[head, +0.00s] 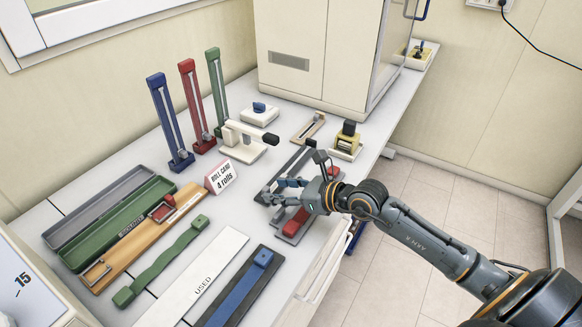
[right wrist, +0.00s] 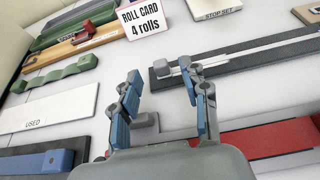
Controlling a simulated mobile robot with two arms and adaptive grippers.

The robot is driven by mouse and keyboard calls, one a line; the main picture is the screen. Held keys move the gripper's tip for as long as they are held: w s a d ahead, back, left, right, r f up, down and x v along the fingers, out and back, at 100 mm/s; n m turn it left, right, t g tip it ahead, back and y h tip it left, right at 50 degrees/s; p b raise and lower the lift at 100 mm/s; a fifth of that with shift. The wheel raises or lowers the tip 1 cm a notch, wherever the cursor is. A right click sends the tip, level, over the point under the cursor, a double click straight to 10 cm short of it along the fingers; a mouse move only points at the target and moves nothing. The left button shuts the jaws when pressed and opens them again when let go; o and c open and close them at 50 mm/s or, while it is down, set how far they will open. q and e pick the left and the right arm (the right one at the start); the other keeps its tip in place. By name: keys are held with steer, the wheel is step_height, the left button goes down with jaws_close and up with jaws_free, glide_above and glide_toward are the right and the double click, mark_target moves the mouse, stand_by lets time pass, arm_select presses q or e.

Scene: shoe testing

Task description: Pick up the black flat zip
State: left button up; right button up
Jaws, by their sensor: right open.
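The black flat zip (head: 295,165) lies flat on the bench, a dark strip with a pale rail, partly hidden by my right gripper in the head view. In the right wrist view, the zip (right wrist: 262,52) runs from the fingertips toward the upper right, with a small grey piece at its near end. My right gripper (head: 273,191) is open, its blue-padded fingers spread near that end. It also shows in the right wrist view (right wrist: 160,74), with one finger overlapping the strip's end. I cannot tell whether they touch. My left gripper is not in view.
A red flat zip (head: 292,224) lies just in front of my right gripper. Upright blue, red and green zips stand behind. A cabinet (head: 300,45) stands at the back.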

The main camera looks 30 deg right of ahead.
mark_target(268, 189)
steer(key=p+x, duration=0.1)
steer(key=x, duration=0.4)
steer(key=shift+r, duration=0.1)
jaws_close()
